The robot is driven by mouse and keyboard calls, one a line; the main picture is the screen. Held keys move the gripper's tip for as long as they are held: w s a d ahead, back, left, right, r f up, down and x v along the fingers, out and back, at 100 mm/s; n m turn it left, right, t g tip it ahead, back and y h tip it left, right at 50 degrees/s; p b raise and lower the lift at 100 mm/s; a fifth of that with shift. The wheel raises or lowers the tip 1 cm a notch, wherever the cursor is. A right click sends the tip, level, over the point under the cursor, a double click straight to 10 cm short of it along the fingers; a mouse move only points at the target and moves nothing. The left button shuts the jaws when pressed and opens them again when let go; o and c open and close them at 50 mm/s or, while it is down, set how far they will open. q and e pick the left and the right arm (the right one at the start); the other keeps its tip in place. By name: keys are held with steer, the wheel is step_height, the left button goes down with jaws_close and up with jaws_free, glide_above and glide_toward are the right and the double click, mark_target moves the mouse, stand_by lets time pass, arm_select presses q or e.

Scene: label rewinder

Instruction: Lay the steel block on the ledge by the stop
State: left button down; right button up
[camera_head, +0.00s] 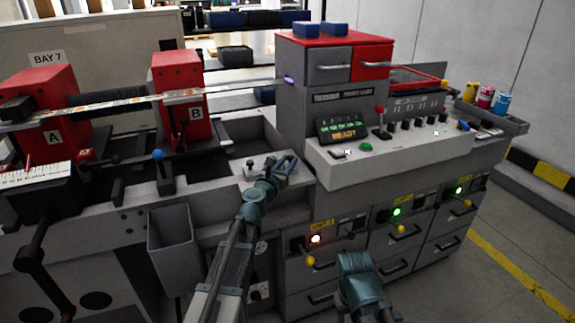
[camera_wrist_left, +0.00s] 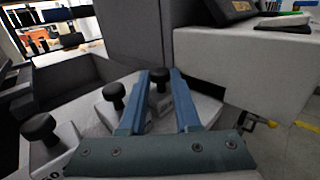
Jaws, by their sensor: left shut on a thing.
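My left gripper (camera_head: 284,166) is over a light grey shelf (camera_head: 245,182) at the front of the machine. Its blue fingers, also in the left wrist view (camera_wrist_left: 163,84), are shut on a small grey block with a black knob (camera_wrist_left: 160,76), which I take for the steel block. Its lower part is partly hidden by the fingers. Two similar knobbed pieces (camera_wrist_left: 115,94) (camera_wrist_left: 39,128) stand to its left on the shelf. I cannot make out which edge is the stop. My right gripper (camera_head: 355,262) is low at the front, and its fingers cannot be made out.
The grey control console (camera_head: 400,150) stands close right of my left gripper. A grey open bin (camera_head: 172,240) hangs at the front left. Red stands A (camera_head: 45,105) and B (camera_head: 180,85) carry the label web. Drawers with yellow knobs (camera_head: 402,230) are below the console.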

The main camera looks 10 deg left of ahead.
arm_select(q)
steer(key=shift+f, duration=0.15)
steer(key=c, duration=0.6)
jaws_free()
steer(key=shift+r, duration=0.3)
steer(key=s, duration=0.4)
steer(key=s+a, duration=0.1)
steer(key=s, duration=0.3)
steer(key=s+a, duration=0.1)
steer(key=s, duration=0.2)
steer(key=shift+s+a+f, duration=0.15)
steer(key=shift+s, duration=0.25)
